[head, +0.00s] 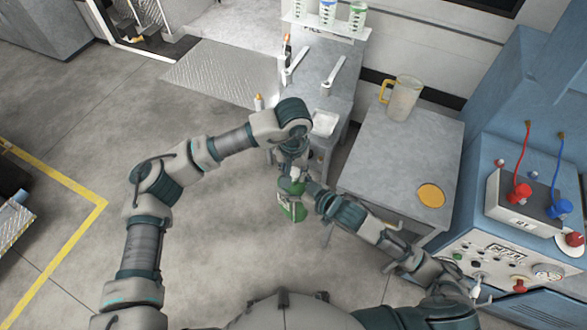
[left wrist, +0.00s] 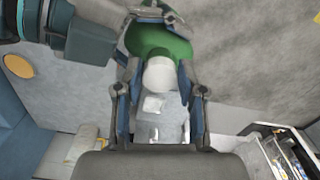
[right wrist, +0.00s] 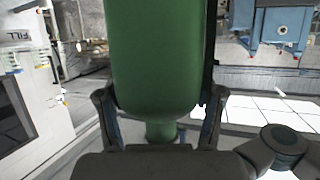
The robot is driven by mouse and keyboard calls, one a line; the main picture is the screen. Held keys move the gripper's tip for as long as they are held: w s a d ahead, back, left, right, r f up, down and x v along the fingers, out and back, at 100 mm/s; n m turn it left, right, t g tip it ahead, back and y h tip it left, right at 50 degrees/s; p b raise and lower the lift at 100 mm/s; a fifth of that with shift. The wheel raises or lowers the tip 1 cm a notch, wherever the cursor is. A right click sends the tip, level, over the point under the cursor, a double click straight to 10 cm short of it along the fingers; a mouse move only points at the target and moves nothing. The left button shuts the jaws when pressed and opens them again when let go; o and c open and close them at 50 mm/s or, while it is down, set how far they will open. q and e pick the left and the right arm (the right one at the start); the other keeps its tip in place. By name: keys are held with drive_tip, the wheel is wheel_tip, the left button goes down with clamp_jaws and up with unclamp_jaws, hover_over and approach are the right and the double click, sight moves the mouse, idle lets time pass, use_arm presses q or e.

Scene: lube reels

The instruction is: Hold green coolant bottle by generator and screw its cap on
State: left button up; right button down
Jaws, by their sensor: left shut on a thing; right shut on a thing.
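The green coolant bottle (head: 292,208) is held in the air in front of me, off the floor. In the right wrist view its green body (right wrist: 155,60) fills the space between the fingers of my right gripper (right wrist: 160,105), which is shut on it. My left gripper (head: 294,172) is at the bottle's top, shut on the white cap (left wrist: 159,75). In the left wrist view the cap sits between the fingers, against the green bottle (left wrist: 155,42). The thread between cap and neck is hidden. The blue generator (head: 485,262) stands at the right.
A grey table (head: 400,165) beside the generator carries a jug (head: 402,98) and a yellow-orange disc (head: 431,195). A bench (head: 322,85) behind the bottle holds wrenches, with a shelf of bottles above. Open floor (head: 220,255) lies left and below.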

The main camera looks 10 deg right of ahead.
use_arm(q)
drive_tip(key=shift+f, duration=0.55)
idle(0.4)
drive_tip(key=m, duration=0.4)
drive_tip(key=shift+w+a, duration=0.15)
drive_tip(key=m, duration=0.6)
drive_tip(key=shift+w+a, duration=0.1)
drive_tip(key=shift+w, duration=0.1)
drive_tip(key=o, duration=0.7)
drive_tip(key=shift+o, duration=0.2)
